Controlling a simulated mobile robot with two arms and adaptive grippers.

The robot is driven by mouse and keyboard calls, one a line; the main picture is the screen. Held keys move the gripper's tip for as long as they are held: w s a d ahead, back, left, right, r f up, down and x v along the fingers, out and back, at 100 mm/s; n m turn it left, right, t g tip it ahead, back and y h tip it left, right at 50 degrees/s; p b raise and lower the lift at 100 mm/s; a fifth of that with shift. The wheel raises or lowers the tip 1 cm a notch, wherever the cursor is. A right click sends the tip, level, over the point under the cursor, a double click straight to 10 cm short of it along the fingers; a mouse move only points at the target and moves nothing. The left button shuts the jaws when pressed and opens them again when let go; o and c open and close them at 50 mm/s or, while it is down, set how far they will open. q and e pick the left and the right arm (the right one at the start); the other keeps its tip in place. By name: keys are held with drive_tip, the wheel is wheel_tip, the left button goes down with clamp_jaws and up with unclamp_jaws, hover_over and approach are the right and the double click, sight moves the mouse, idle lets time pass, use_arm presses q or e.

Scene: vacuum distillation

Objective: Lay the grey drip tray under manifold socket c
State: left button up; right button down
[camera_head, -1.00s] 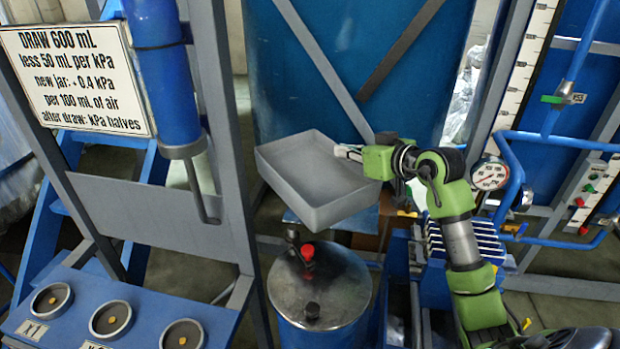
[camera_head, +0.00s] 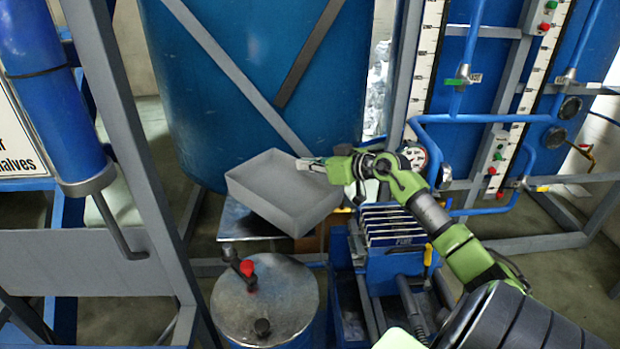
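The grey drip tray (camera_head: 277,185) is a shallow, empty rectangular pan, held in the air beyond a blue drum (camera_head: 265,310) and in front of a big blue tank. My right gripper (camera_head: 308,165), on a green and grey arm from the lower right, is shut on the tray's far right rim. The tray looks roughly level, turned at an angle to me. My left gripper is out of view. I cannot make out a manifold socket marked c in this view.
The large blue tank (camera_head: 240,90) stands behind the tray. A grey frame post (camera_head: 135,150) rises at left. A blue rack of upright plates (camera_head: 392,235) stands below my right arm. Blue pipes and a gauge (camera_head: 415,157) are at right. Open floor shows at far right.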

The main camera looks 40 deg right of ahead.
sight(310, 177)
drive_tip(key=f, duration=0.2)
drive_tip(key=d+f, duration=0.1)
drive_tip(key=f, duration=0.1)
drive_tip(key=shift+d, duration=0.2)
drive_tip(key=shift+f, duration=0.25)
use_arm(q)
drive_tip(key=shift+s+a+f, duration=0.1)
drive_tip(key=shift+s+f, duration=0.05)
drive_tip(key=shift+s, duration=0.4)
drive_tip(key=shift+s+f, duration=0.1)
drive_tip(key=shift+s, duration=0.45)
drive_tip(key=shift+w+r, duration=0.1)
use_arm(e)
drive_tip(key=c, duration=2.4)
unclamp_jaws()
drive_tip(key=shift+f, duration=0.2)
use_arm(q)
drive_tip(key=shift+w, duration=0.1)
use_arm(e)
drive_tip(key=shift+o, duration=0.6)
drive_tip(key=shift+s+r, duration=0.1)
